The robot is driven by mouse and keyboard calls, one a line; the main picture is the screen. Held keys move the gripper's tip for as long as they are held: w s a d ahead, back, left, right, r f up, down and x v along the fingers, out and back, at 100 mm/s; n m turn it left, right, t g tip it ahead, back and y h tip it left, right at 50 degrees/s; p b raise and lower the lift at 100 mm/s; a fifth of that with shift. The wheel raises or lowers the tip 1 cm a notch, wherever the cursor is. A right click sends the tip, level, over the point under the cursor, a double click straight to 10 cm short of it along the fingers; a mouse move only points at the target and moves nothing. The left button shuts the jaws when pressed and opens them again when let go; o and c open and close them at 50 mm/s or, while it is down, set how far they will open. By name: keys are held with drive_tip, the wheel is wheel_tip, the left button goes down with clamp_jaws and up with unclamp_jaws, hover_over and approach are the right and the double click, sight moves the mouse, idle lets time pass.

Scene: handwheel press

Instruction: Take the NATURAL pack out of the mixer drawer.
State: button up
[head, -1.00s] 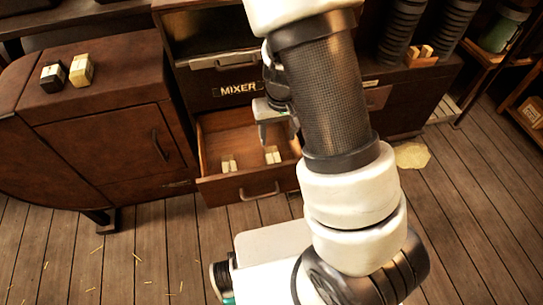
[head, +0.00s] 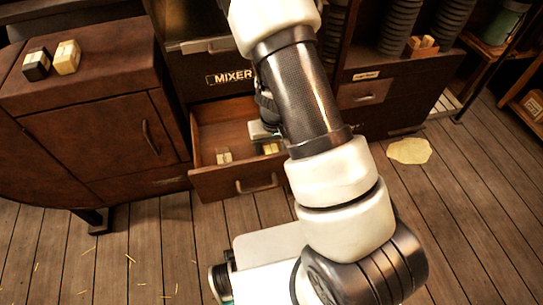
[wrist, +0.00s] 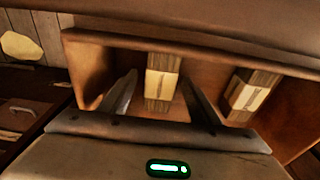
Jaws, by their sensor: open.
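The mixer drawer (head: 235,188) is pulled open under the MIXER label. Two small packs with pale bands and brown ends are inside: one at the left (head: 224,156) and one at the right (head: 270,148). I cannot read their markings, so I cannot tell which is NATURAL. My gripper (wrist: 159,84) is open inside the drawer, with one finger on each side of the head view's right pack, which shows in the wrist view (wrist: 163,84). The other pack (wrist: 250,96) lies apart, to the right in the wrist view. In the head view my arm partly hides the gripper.
A dark pack (head: 36,64) and a pale pack (head: 67,57) stand on the brown cabinet (head: 95,125) at left. Black stacked rings (head: 400,28) and small blocks (head: 423,46) are at the back right. The floor in front is clear except for straw and a yellow patch (head: 409,150).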

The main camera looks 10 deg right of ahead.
drive_tip(key=shift+f, duration=0.2)
drive_tip(key=c, duration=1.2)
drive_tip(key=shift+r, duration=0.15)
